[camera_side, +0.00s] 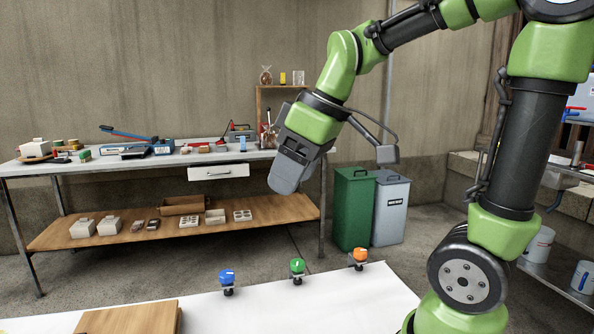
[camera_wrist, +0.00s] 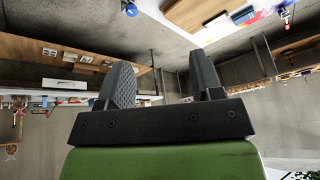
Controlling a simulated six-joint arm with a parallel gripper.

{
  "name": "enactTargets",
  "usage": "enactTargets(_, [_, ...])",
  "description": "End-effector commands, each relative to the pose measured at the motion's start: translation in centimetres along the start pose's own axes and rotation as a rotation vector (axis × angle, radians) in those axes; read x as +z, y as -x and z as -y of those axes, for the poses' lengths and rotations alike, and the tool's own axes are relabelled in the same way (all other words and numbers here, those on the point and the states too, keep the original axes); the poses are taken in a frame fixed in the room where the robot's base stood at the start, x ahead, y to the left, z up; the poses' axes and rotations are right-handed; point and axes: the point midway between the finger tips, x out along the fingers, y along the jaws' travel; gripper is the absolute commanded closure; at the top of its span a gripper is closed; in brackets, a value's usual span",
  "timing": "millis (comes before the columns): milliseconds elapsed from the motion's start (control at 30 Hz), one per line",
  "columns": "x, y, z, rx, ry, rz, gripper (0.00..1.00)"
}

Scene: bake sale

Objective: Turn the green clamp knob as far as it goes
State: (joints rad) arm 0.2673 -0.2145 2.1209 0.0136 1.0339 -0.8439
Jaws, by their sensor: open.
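The green clamp knob (camera_side: 297,265) stands upright on a dark base on the white table in the side view, between the blue and orange knobs. It has a pale mark on its top. My gripper (camera_side: 284,180) is in the air well above the table, tilted downward and apart from the knob. The wrist view shows the two dark fingers (camera_wrist: 163,78) spread apart with nothing between them. I cannot make out the green knob in the wrist view.
A blue knob (camera_side: 227,278) is left of the green one and an orange knob (camera_side: 360,255) is right of it. A wooden board (camera_side: 130,318) lies at the table's front left. A workbench (camera_side: 130,163) with tools, and green and grey bins (camera_side: 354,205), stand behind.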

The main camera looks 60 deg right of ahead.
Motion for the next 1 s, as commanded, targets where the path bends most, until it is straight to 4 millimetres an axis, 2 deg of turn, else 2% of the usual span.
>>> enactTargets(267, [0.6,0.5,1.0,0.003,-0.056,-0.021,0.40])
enactTargets(533, [0.6,0.5,0.9,0.004,-0.053,-0.019,0.39])
enactTargets(633, [0.1,-0.1,0.1,0.012,-0.012,0.001,0.39])
enactTargets(767, [-1.0,-2.1,-2.7,0.028,0.141,0.075,0.39])
enactTargets(900, [-1.9,-5.8,-7.4,0.020,0.395,0.191,0.39])
enactTargets(1000, [-1.7,-8.9,-10.9,-0.012,0.582,0.271,0.39])
